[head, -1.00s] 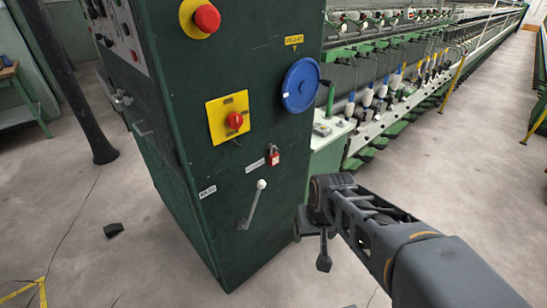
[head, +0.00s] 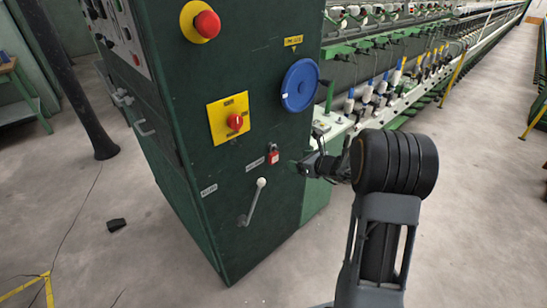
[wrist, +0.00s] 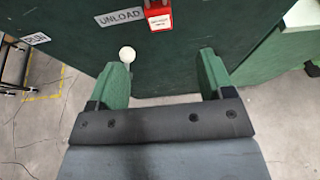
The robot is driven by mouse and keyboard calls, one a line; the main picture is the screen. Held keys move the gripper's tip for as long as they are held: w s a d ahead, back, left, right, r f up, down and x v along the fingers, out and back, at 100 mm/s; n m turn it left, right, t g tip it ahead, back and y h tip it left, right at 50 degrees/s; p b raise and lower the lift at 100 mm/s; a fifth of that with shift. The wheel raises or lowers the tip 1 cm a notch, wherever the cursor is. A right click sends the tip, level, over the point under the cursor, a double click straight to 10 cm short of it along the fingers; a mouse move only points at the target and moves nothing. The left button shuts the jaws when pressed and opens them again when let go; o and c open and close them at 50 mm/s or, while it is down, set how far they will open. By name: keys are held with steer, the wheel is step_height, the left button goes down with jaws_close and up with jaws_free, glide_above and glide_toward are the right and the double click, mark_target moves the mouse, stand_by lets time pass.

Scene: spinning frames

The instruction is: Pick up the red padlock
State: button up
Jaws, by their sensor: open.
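The red padlock (head: 273,155) hangs on the front of the dark green cabinet (head: 180,125), beside a small white label. It also shows at the top edge of the wrist view (wrist: 159,16), where its upper part is cut off. My gripper (wrist: 164,70) is open, with two green fingers spread apart and nothing between them. In the wrist view the padlock lies beyond the fingertips, above the gap between them. In the head view my gripper (head: 300,166) is just right of the padlock, near the cabinet's right edge; its fingers are small and hard to make out there.
A lever with a white knob (head: 254,202) sticks out below the padlock; its knob is near the left finger in the wrist view (wrist: 128,54). A yellow plate with a red switch (head: 229,119) and a blue handwheel (head: 300,86) are above. Open floor lies right.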

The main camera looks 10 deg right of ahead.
steer(key=p, duration=0.1)
glide_toward(275, 154)
steer(key=x, duration=0.4)
steer(key=shift+w+f, duration=0.15)
steer(key=shift+f, duration=0.2)
steer(key=shift+p+x, duration=0.9)
steer(key=shift+x, duration=1.7)
steer(key=shift+c, duration=0.3)
steer(key=shift+r, duration=0.1)
steer(key=c, duration=1)
steer(key=shift+r, duration=0.1)
steer(key=shift+r+b, duration=0.3)
steer(key=shift+r, duration=0.25)
steer(key=s+d+b, duration=0.1)
steer(key=s+d, duration=0.2)
steer(key=s, duration=0.2)
steer(key=s+d+b, duration=0.1)
steer(key=s+d, duration=0.2)
steer(key=s, duration=0.2)
steer(key=s+d+b, duration=0.1)
steer(key=s+d, duration=0.2)
steer(key=s, duration=0.2)
steer(key=shift+s+r+b, duration=0.1)
steer(key=shift+s+b, duration=0.2)
steer(key=shift+s, duration=0.05)
steer(key=shift+r, duration=0.15)
